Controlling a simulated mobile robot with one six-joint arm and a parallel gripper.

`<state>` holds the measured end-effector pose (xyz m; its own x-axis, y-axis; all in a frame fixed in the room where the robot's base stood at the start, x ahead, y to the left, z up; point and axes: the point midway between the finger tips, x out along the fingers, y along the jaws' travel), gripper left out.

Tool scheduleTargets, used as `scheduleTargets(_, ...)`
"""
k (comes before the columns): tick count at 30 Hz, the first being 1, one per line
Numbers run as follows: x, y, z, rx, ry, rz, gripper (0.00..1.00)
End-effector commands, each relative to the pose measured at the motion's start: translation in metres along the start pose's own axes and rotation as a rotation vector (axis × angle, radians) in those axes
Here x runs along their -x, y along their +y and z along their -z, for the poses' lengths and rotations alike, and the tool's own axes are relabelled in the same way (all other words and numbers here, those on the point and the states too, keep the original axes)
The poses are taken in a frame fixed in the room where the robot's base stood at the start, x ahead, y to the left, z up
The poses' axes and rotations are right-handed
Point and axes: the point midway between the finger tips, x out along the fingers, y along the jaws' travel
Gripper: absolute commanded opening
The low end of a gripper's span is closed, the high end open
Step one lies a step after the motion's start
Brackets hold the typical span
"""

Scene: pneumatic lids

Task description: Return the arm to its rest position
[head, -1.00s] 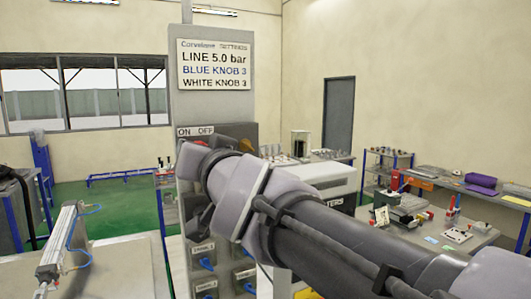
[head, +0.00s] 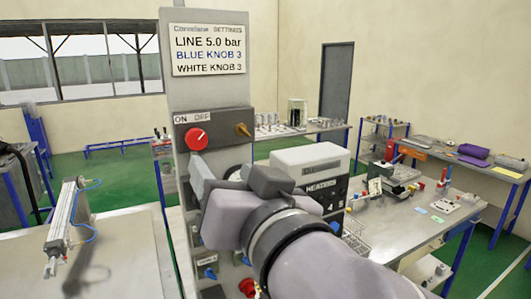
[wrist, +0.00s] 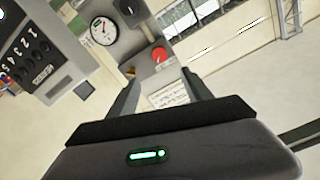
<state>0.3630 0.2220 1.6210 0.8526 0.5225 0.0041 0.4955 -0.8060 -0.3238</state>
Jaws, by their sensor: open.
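My arm comes in from the lower right in the head view and ends in front of the grey control column (head: 207,55). My gripper (wrist: 160,90) shows in the wrist view with its two dark fingers apart and nothing between them.
A grey heater box (head: 310,165) stands right of the column, close behind my arm. A pneumatic cylinder (head: 62,220) sits on the left bench. The right worktable (head: 400,225) holds several small parts. Green floor lies open at the back left.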

Motion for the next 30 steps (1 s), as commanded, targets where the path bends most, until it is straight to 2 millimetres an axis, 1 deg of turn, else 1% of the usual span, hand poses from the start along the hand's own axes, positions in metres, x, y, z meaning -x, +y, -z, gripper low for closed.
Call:
scheduleTargets(1,0.005,-0.001,0.003,0.0,0.0,0.0,0.58)
scheduleTargets(3,0.01,0.0,0.001,0.002,0.0,0.0,0.58)
scheduleTargets(11,0.011,0.001,-0.002,0.001,-0.001,-0.001,0.58)
scheduleTargets(13,0.011,0.006,-0.011,-0.001,-0.014,-0.006,0.58)
scheduleTargets(14,0.012,0.013,-0.022,-0.004,-0.031,-0.013,0.58)
scheduleTargets(17,0.021,0.055,-0.092,-0.031,-0.147,-0.069,0.58)
scheduleTargets(18,0.029,0.079,-0.13,-0.051,-0.216,-0.108,0.58)
scheduleTargets(19,0.036,0.097,-0.158,-0.069,-0.269,-0.142,0.58)
scheduleTargets(20,0.044,0.114,-0.185,-0.091,-0.322,-0.179,0.58)
scheduleTargets(21,0.057,0.137,-0.22,-0.123,-0.391,-0.232,0.58)
scheduleTargets(23,0.08,0.169,-0.27,-0.18,-0.49,-0.32,0.58)
scheduleTargets(24,0.097,0.188,-0.3,-0.22,-0.551,-0.38,0.58)
scheduleTargets(26,0.122,0.211,-0.34,-0.283,-0.63,-0.469,0.58)
scheduleTargets(27,0.138,0.223,-0.361,-0.323,-0.673,-0.524,0.58)
scheduleTargets(30,0.17,0.242,-0.398,-0.404,-0.752,-0.631,0.58)
